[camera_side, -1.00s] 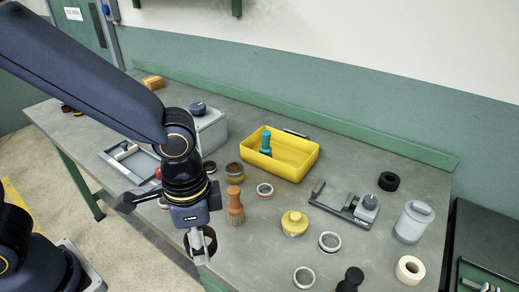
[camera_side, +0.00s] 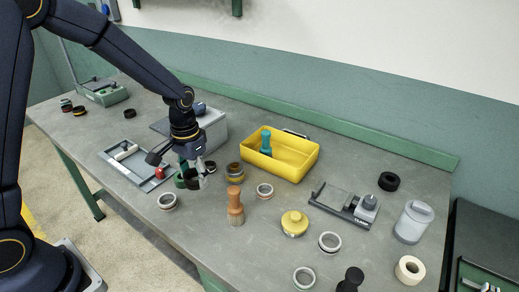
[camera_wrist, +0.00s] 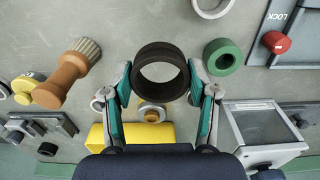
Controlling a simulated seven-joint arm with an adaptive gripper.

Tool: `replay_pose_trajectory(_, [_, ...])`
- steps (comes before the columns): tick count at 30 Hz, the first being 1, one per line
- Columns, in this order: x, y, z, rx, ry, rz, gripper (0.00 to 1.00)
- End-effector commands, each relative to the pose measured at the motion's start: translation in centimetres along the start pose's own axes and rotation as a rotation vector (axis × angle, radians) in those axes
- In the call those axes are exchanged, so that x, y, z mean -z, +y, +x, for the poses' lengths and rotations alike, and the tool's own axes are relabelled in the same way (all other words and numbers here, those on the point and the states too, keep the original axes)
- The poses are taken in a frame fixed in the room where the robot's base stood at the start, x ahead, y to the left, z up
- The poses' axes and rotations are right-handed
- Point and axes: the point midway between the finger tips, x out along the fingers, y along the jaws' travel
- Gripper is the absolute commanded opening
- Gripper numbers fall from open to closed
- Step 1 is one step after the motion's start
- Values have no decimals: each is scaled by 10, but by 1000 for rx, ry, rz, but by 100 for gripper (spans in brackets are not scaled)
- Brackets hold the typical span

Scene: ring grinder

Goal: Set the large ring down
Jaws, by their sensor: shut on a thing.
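My gripper (camera_wrist: 160,80) is shut on a large black ring (camera_wrist: 160,49), with a teal-padded finger on each side of it. In the side view my gripper (camera_side: 198,172) is low over the bench, in front of the grey box, and the black ring (camera_side: 191,175) is partly hidden by the fingers. I cannot tell whether the ring touches the bench (camera_side: 240,245). A green ring (camera_wrist: 222,57) lies just beside it, to the right in the wrist view.
A grey box (camera_side: 214,128) stands behind my gripper. A tray with a red knob (camera_side: 159,172) is to the left. A yellow bin (camera_side: 300,165), a brush (camera_side: 235,208) and several rings are to the right. Bare bench lies toward the front edge.

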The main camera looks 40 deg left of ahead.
Motion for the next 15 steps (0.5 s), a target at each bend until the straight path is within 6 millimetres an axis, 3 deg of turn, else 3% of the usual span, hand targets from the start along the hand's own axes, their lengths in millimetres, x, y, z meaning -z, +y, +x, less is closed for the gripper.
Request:
replay_pose_trajectory(5, [1,-1,-7,0,-23,4,17])
replay_pose_trajectory(12, [35,-33,-51,-1,-17,-64,17])
replay_pose_trajectory(15, [46,-44,-56,0,-2,-89,17])
